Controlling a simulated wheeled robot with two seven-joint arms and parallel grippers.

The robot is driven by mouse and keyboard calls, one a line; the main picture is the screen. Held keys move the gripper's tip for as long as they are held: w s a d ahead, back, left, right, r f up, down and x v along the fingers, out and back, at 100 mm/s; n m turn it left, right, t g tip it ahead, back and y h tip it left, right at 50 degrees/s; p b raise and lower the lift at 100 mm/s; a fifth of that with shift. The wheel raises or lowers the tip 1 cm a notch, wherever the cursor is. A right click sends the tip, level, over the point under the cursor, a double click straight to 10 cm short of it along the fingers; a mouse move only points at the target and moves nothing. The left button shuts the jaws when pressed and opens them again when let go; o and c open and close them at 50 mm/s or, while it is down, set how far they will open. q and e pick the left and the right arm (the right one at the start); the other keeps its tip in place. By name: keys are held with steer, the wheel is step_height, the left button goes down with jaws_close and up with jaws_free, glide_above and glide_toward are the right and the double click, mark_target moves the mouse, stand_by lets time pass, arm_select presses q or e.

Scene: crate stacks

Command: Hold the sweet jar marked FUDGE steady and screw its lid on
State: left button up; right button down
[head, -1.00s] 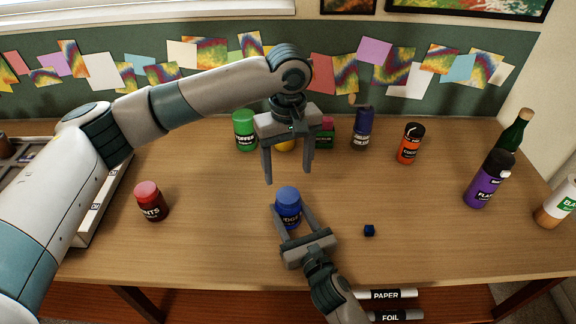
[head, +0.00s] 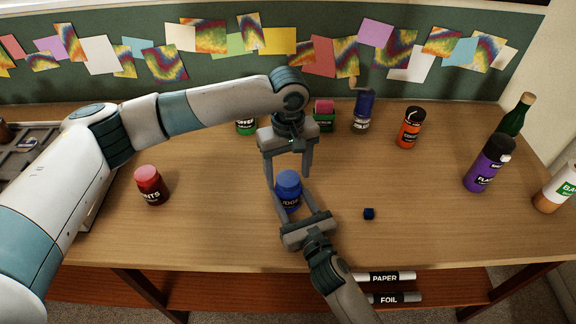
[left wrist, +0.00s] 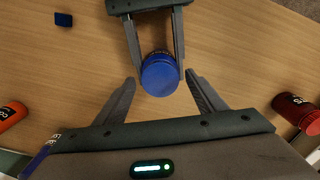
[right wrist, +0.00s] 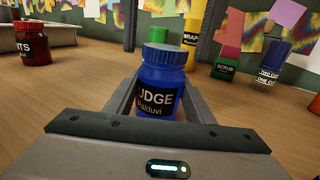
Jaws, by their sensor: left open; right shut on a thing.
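The FUDGE jar (head: 289,197) is blue with a black label and stands upright near the middle of the table. Its blue lid (head: 288,178) sits on top; whether it is screwed tight cannot be told. In the right wrist view the label on the jar (right wrist: 160,88) reads "UDGE". My right gripper (head: 292,207) is shut on the jar's body from the front. My left gripper (head: 288,182) points down, open, just above the lid. In the left wrist view the lid (left wrist: 160,76) lies between and slightly beyond its spread fingertips, apart from them.
A small dark blue cube (head: 369,213) lies right of the jar. A red jar (head: 151,186) stands at left. An orange bottle (head: 409,128), a purple bottle (head: 489,165) and a green bottle (head: 515,116) stand at right. Table around the FUDGE jar is mostly clear.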

arm_select(q)
steer(key=c, duration=1.1)
steer(key=m, duration=0.6)
steer(key=shift+f, duration=0.1)
steer(key=m, duration=0.7)
steer(key=shift+m, duration=0.3)
steer(key=m, duration=1.4)
steer(key=o, duration=1.2)
